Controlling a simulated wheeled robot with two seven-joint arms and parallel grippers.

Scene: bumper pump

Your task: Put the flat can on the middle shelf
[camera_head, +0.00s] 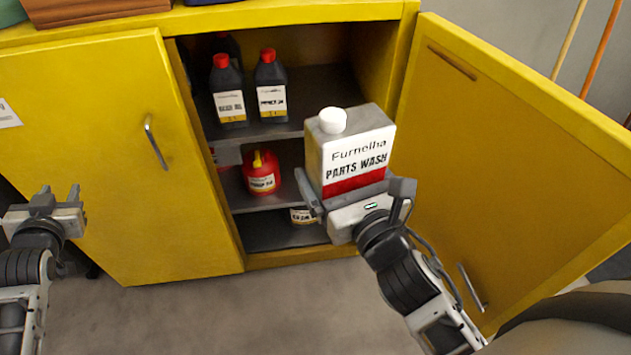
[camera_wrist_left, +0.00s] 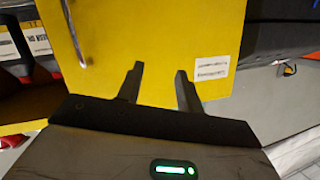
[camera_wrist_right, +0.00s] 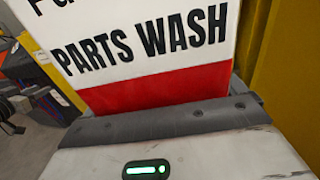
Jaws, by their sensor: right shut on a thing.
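The flat can (camera_head: 350,152) is a grey, white and red rectangular can labelled PARTS WASH, with a white cap. My right gripper (camera_head: 358,192) is shut on its lower part and holds it upright in front of the cabinet opening. The can's label (camera_wrist_right: 140,40) fills much of the right wrist view. The middle shelf (camera_head: 236,196) carries a red container (camera_head: 262,172) at its left; the held can hides the shelf's right part. My left gripper (camera_head: 57,197) is open and empty in front of the closed left door; its fingers also show in the left wrist view (camera_wrist_left: 160,88).
The yellow cabinet's right door (camera_head: 510,150) stands open to the right, and its left door (camera_head: 115,160) is closed. Dark bottles (camera_head: 228,95) stand on the upper shelf (camera_head: 300,127). A partly hidden labelled can (camera_head: 303,216) stands at the bottom.

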